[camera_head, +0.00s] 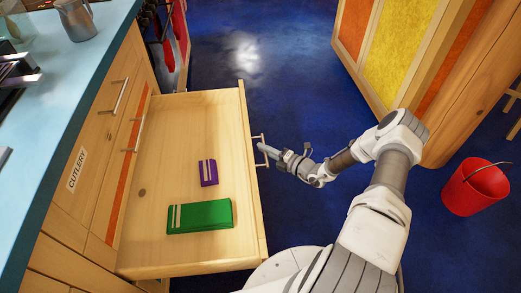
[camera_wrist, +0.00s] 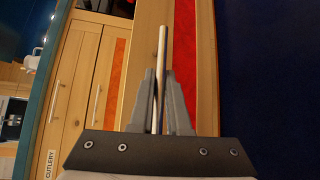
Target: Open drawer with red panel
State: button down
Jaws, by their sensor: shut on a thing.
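The drawer (camera_head: 165,150) stands pulled far out from the counter in the head view, its inside in plain sight. Its front faces away there, so the panel colour is hidden. In the wrist view the drawer front shows a red panel (camera_wrist: 206,60) set in pale wood. The bar handle (camera_wrist: 162,45) runs between the two fingers of my gripper (camera_wrist: 160,88). My gripper (camera_head: 264,148) is shut on this handle (camera_head: 258,138) at the outer side of the drawer front in the head view.
A purple box (camera_head: 208,172) and a green box (camera_head: 200,216) lie in the drawer. A cutlery drawer (camera_head: 78,168) and an orange panel (camera_head: 128,165) are on the counter front. A red bucket (camera_head: 475,187) stands at right. Blue floor (camera_head: 285,60) is clear beyond the drawer.

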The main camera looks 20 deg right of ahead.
jog(key=shift+d, duration=0.4)
jog(key=c, duration=0.9)
grip_release()
jog(key=shift+s, duration=0.1)
jog(key=p+v, duration=0.4)
jog(key=v, duration=1.3)
jog(key=shift+s+d, duration=0.1)
jog(key=shift+d, duration=0.05)
